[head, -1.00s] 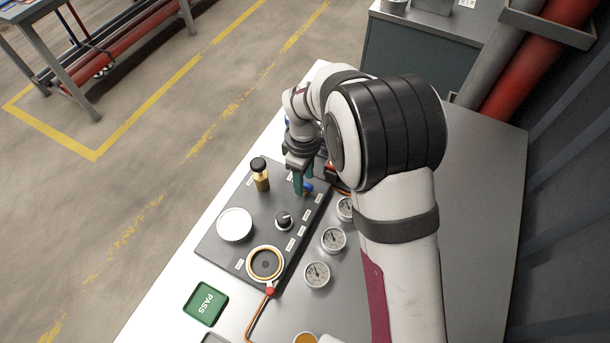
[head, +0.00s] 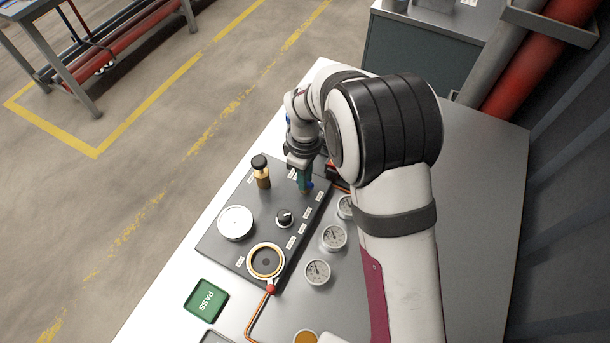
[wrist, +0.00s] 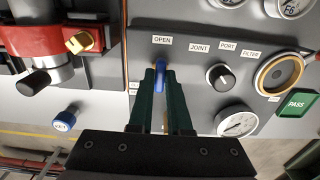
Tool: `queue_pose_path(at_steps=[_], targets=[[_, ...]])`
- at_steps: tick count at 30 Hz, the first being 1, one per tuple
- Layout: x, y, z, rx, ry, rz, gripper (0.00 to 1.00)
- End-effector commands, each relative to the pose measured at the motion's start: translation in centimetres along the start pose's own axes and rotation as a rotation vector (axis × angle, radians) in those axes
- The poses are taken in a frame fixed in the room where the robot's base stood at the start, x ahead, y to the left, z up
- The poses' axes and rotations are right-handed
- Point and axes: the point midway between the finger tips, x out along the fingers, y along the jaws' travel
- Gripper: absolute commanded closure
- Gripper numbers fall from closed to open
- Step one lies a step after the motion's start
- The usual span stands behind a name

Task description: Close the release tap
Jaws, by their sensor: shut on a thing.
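The release tap, seen as a small blue lever (wrist: 159,76), is on the grey panel just below the OPEN label in the wrist view. My gripper (wrist: 160,83) points at the panel with its green fingers on either side of the lever, shut on it. In the head view my gripper (head: 305,184) is at the far right part of the panel, and only a bit of the blue lever (head: 310,185) shows beside the fingers. The lever's base and the label behind the fingers are partly hidden.
The panel (head: 222,247) also carries a black knob (head: 284,217), a brass fitting with a black top (head: 261,172), a white dial (head: 235,223) and a brass-ringed port (head: 265,262). Several gauges (head: 333,237) stand right of it. A green PASS plate (head: 206,301) lies in front.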

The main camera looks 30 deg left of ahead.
Motion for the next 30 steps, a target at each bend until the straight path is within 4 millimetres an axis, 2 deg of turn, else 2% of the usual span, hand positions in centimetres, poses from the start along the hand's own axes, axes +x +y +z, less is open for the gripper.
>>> queue_pose_path(at_steps=[11,30], targets=[[-0.04,-0.01,0.01,0.180,-0.001,0.000,1.00],[-0.05,-0.02,0.03,0.784,-0.002,0.000,1.00]])
